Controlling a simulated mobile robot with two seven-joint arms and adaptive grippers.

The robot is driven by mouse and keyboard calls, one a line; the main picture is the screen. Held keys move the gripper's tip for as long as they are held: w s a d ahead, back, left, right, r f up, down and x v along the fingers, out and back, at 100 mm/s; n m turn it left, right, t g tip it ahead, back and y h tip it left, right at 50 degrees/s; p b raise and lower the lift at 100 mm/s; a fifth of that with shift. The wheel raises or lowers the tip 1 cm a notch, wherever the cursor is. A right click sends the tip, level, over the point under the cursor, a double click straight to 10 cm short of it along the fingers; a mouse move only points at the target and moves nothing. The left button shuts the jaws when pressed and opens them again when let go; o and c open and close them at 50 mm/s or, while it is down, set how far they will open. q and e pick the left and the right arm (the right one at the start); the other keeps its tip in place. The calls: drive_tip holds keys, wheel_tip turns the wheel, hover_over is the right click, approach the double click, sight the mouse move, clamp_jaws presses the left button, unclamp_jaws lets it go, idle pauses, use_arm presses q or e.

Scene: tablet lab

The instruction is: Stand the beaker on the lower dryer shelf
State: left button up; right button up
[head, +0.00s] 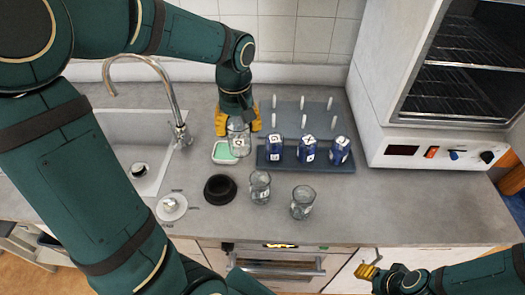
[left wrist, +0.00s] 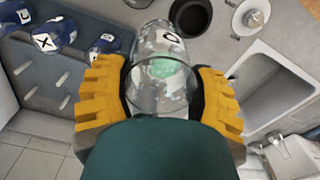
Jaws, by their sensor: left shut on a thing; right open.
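My left gripper (head: 238,122) is shut on a clear glass vessel (head: 239,147), which looks like a beaker with a label. It holds the vessel over or beside a green pad in a small tray (head: 219,158); I cannot tell whether it touches. In the left wrist view the vessel (left wrist: 160,88) sits between the yellow fingers (left wrist: 160,95), with green showing through it. The dryer (head: 378,110) stands at the right, its interior visible with an upper wire shelf (head: 470,50) and a lower wire shelf (head: 445,103). My right gripper (head: 367,271) is open and empty low in front of the counter.
Two more glass vessels (head: 260,187) (head: 302,202) stand near the counter front, beside a black ring (head: 220,188). The sink (head: 110,125) is left. Counter before the dryer is clear.

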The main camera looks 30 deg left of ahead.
use_arm(q)
drive_tip(key=shift+s+f+b, duration=0.1)
drive_tip(key=shift+f+b, duration=1.15)
drive_tip(key=shift+f, duration=7.05)
drive_tip(key=shift+f, duration=0.15)
drive_tip(key=o, duration=1.2)
drive_tip(key=shift+o, duration=0.2)
